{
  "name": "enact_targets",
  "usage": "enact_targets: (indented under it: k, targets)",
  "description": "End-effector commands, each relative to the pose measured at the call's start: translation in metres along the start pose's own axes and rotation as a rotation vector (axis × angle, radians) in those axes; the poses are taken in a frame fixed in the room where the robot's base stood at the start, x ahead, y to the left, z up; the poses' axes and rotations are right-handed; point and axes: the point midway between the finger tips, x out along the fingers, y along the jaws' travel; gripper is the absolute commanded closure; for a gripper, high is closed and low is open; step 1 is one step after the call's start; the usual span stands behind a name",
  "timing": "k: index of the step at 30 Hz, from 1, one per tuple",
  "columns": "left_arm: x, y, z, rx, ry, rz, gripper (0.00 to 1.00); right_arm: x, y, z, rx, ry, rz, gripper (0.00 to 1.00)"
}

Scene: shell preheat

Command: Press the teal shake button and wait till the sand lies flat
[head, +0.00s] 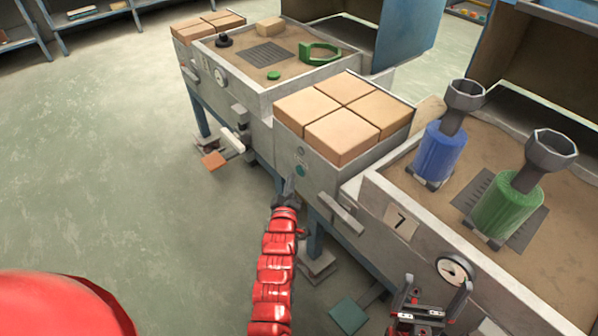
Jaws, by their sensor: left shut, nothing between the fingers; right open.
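The teal shake button (301,170) is on the grey front panel below the tan blocks. My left gripper (290,186) is shut and empty, its tip just below and left of the button. I cannot tell whether it touches it. Sand (401,168) fills the right box, marked 7, around a blue cylinder (440,152) and a green cylinder (506,205), each topped by a grey funnel. Sand also fills the left box (236,46). I cannot tell exactly how level either surface is. My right gripper (432,296) is open and empty before the right box's front wall.
Tan blocks (343,118) lie on the middle housing. A grey handle (340,213) juts from the front, and a gauge (455,270) sits on the right box. A teal pedal plate (348,315) is low near the floor. The floor (110,150) at left is clear.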

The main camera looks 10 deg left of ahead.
Motion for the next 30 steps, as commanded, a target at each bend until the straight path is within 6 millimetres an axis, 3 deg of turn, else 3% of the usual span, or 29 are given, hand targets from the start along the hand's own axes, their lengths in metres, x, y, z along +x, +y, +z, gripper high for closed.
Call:
enact_targets:
  k: [30]
  targets:
    - [0.0089,0.006,0.0058,-0.001,0.001,0.0,1.0,-0.0068,-0.0003,0.0011,0.0,0.0,0.0,0.0]
